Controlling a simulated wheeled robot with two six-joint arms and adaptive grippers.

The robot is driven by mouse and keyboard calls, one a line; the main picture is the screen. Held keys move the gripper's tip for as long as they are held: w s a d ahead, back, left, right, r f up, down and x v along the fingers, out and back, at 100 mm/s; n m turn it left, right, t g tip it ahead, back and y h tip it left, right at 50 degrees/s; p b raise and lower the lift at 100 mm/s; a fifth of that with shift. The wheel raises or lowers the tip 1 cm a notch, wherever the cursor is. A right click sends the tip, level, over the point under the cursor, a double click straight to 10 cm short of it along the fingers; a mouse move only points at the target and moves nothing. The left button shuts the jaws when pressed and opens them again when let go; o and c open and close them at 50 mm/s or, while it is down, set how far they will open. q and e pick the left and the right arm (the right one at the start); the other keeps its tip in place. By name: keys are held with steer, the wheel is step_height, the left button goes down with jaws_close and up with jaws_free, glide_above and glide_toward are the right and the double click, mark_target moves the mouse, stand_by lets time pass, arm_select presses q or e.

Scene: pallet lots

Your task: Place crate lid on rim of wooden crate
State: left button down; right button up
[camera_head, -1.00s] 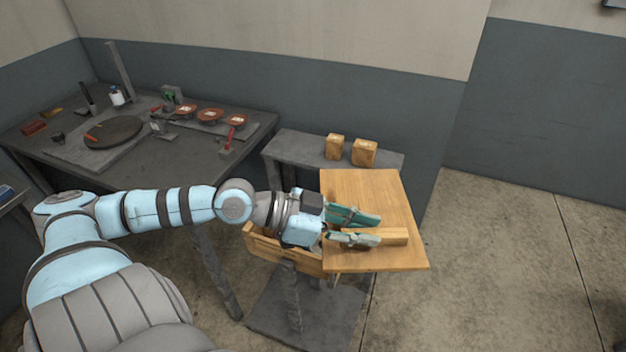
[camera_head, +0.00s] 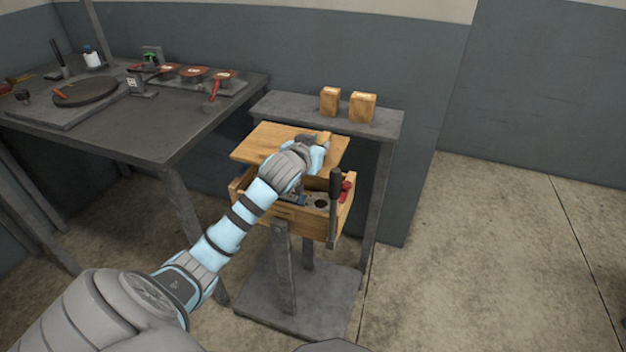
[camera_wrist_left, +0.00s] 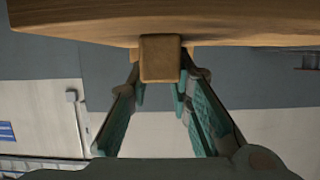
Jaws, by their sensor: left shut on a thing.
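The crate lid (camera_head: 262,143) is a flat wooden board with a raised wooden handle bar (camera_wrist_left: 160,60). My left gripper (camera_head: 318,150) is shut on this bar; the wrist view shows its teal fingers on either side of it. The arm hides part of the lid in the head view. The lid is over the back part of the wooden crate (camera_head: 285,217), whose front stays uncovered. I cannot tell whether the lid touches the rim. My right gripper is not in view.
The crate holds tools, including one with a dark upright handle (camera_head: 334,200) and a red item (camera_head: 346,187) at its right. Two small wooden blocks (camera_head: 330,101) (camera_head: 362,107) stand on the grey shelf (camera_head: 285,108) behind. A dark workbench (camera_head: 160,140) is at left.

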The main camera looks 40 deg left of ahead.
arm_select(q)
step_height(320, 180, down, 10)
steer(key=b, duration=0.3)
steer(key=shift+w+r, duration=0.15)
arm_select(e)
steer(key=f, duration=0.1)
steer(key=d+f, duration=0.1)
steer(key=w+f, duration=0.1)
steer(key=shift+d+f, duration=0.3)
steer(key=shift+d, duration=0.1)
arm_select(q)
steer(key=shift+f, duration=0.25)
steer(key=shift+f, duration=0.35)
steer(key=c, duration=1.4)
jaws_free()
steer(key=shift+c, duration=0.2)
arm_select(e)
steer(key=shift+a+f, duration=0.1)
arm_select(q)
steer(key=shift+r, duration=0.1)
